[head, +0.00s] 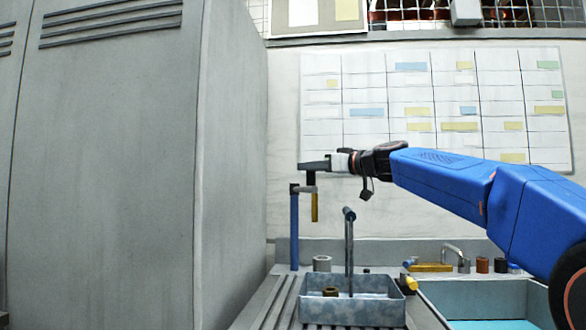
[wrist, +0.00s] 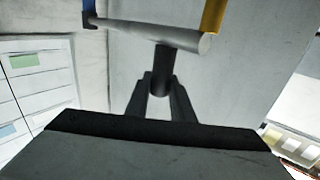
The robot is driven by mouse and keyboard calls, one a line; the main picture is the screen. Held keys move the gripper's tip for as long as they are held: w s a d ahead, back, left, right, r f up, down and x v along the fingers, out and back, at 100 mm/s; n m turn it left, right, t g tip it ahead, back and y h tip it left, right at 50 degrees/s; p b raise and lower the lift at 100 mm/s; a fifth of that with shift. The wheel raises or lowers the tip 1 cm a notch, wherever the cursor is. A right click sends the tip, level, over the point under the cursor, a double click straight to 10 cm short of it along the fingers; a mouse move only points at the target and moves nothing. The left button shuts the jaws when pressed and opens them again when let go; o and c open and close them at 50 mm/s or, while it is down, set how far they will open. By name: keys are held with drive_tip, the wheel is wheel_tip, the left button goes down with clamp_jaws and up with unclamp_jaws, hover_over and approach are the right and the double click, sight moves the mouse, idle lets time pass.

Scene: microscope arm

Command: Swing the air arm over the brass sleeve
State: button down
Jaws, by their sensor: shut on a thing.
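The air arm is a short grey bar (head: 304,189) on top of a blue post (head: 294,232), with a yellow nozzle (head: 315,208) hanging from its right end. My gripper (head: 312,167) is shut on the arm's dark upright handle. In the wrist view my gripper (wrist: 162,98) has its fingers around the handle (wrist: 162,70), with the grey bar (wrist: 150,38) beyond. A brownish ring, likely the brass sleeve (head: 330,292), sits in the grey tray (head: 352,311). The nozzle hangs higher and left of it in the head view; their depth offset is unclear.
A grey ring (head: 322,263) stands behind the tray. A blue sink (head: 480,300) lies to the right, small cylinders behind it. A tall grey cabinet (head: 110,170) fills the left.

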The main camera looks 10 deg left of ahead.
drive_tip(key=d, duration=0.1)
drive_tip(key=w+d, duration=0.1)
drive_tip(key=d, duration=0.1)
drive_tip(key=shift+d, duration=0.1)
drive_tip(key=c, duration=1.5)
unclamp_jaws()
drive_tip(key=shift+c, duration=0.2)
drive_tip(key=v, duration=1.7)
drive_tip(key=shift+d, duration=0.15)
drive_tip(key=shift+s, duration=0.1)
